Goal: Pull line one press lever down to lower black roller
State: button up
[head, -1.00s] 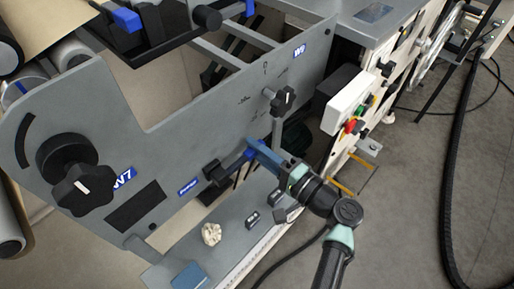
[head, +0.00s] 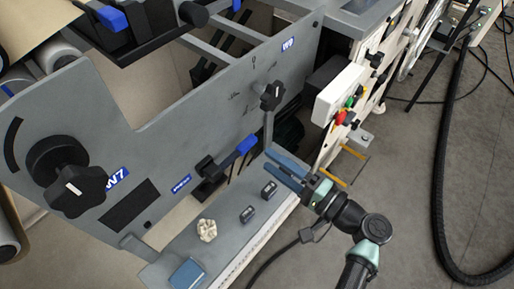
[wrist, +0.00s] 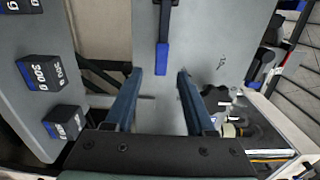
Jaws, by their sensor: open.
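A black lever with a blue tip (head: 247,145) is mounted on the grey side panel (head: 150,135), beside a small blue label. In the head view it slants up to the right from its black pivot block. The wrist view shows its blue tip (wrist: 162,58) just beyond the fingertips, roughly in line with the gap between them. My gripper (head: 270,162) is open and empty, a little to the right of and below the blue tip, apart from it. Its two blue fingers also show in the wrist view (wrist: 158,75). I cannot make out which roller belongs to this lever.
A black knob (head: 272,96) on a post stands above my gripper. A control box (head: 342,95) with coloured buttons is to the right.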

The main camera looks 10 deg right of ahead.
jog(key=v, duration=0.5)
jog(key=shift+s+d, duration=0.1)
jog(key=shift+s, duration=0.1)
dwell(0.3)
